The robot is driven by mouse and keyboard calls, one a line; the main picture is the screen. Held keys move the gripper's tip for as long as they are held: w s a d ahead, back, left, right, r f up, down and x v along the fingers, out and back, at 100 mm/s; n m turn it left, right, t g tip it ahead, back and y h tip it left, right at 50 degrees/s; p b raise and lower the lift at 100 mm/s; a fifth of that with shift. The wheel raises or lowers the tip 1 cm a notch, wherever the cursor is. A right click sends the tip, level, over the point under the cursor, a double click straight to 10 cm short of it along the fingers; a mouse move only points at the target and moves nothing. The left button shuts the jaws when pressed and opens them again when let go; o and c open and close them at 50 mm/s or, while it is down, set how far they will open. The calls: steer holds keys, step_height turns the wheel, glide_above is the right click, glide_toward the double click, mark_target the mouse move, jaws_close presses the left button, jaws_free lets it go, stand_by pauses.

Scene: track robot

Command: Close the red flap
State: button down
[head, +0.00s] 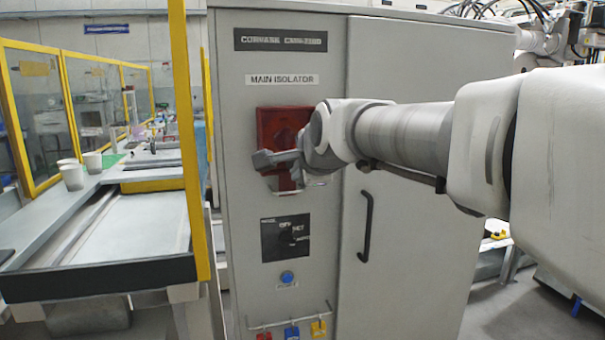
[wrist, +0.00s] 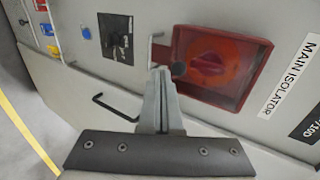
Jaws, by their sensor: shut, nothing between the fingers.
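The red flap (head: 285,122) is on the grey cabinet front, under the MAIN ISOLATOR label. In the wrist view the flap (wrist: 242,82) shows as a red frame with a see-through tinted pane, and a red rotary handle (wrist: 208,64) shows within it. I cannot tell whether the flap lies fully flush. A small dark round knob (wrist: 178,69) is at its edge nearest my gripper. My gripper (head: 262,160) is shut and empty in front of the flap's lower part, hiding some of it. Its fingertips (wrist: 161,72) are close to the knob; contact is unclear.
A black mode switch plate (head: 286,239), a blue button (head: 287,277) and a rail with coloured padlocks (head: 291,331) are below the flap. A black door handle (head: 366,226) sticks out at the right. A yellow post (head: 187,130) and a bench stand left of the cabinet.

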steer(key=s+f+p+v, duration=0.1)
steer(key=v, duration=1)
steer(key=s+d+f+n+g+h+p, duration=0.1)
steer(key=s+d+f+n+g+p, duration=0.2)
steer(key=s, duration=0.6)
steer(key=s+d+f+n+g+h+p, duration=0.2)
steer(key=s+d+f+n+p, duration=0.5)
steer(key=n, duration=0.4)
steer(key=s+d+f+g, duration=0.1)
steer(key=s+d, duration=0.1)
steer(key=shift+s+d+f+n, duration=0.2)
steer(key=shift+s+n, duration=0.2)
steer(key=shift+a, duration=0.15)
